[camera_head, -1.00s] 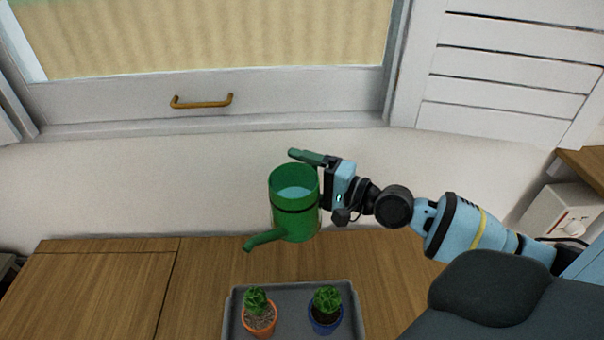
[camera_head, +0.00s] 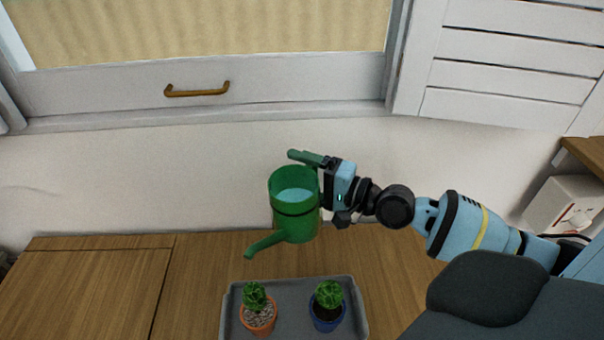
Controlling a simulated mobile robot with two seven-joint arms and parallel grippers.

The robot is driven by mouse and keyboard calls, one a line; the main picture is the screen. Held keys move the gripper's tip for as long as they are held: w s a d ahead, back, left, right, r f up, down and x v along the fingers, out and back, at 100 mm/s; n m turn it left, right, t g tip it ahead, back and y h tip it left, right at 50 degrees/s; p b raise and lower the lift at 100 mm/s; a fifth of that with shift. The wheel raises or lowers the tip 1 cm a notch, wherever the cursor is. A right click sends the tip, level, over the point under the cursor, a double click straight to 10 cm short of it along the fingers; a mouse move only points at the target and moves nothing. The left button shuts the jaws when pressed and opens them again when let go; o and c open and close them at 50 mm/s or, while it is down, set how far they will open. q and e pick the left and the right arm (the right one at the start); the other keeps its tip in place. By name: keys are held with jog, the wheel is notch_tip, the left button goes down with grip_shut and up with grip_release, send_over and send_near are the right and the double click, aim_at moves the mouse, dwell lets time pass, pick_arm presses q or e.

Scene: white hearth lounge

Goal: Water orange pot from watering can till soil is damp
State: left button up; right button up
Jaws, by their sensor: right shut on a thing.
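The green watering can (camera_head: 296,220) is held in the air above the back edge of the tray, with pale blue water visible in its open top. My right gripper (camera_head: 326,180) is shut on the can's handle at its right side. The can's spout (camera_head: 262,244) points down and left, its tip above and just behind the orange pot. The orange pot (camera_head: 259,326) holds a small green plant and light, pebbly soil that looks dry. No water stream shows. My left gripper is not in view.
A grey tray (camera_head: 292,284) on the wooden cabinet top (camera_head: 100,290) carries the orange pot and a blue pot (camera_head: 326,320) with dark soil and a green plant. The wood left of the tray is clear. A white wall and window stand behind.

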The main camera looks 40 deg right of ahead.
jog(key=shift+f, duration=0.2)
jog(key=shift+w+d+f+n+b, duration=0.1)
jog(key=shift+f+n+b, duration=0.3)
jog(key=shift+f+b, duration=1.4)
jog(key=shift+r+n+p, duration=0.7)
jog(key=shift+r+p, duration=0.6)
jog(key=shift+r, duration=0.25)
jog(key=shift+r+p, duration=0.35)
jog(key=shift+r+n+p, duration=0.3)
jog(key=shift+n, duration=0.1)
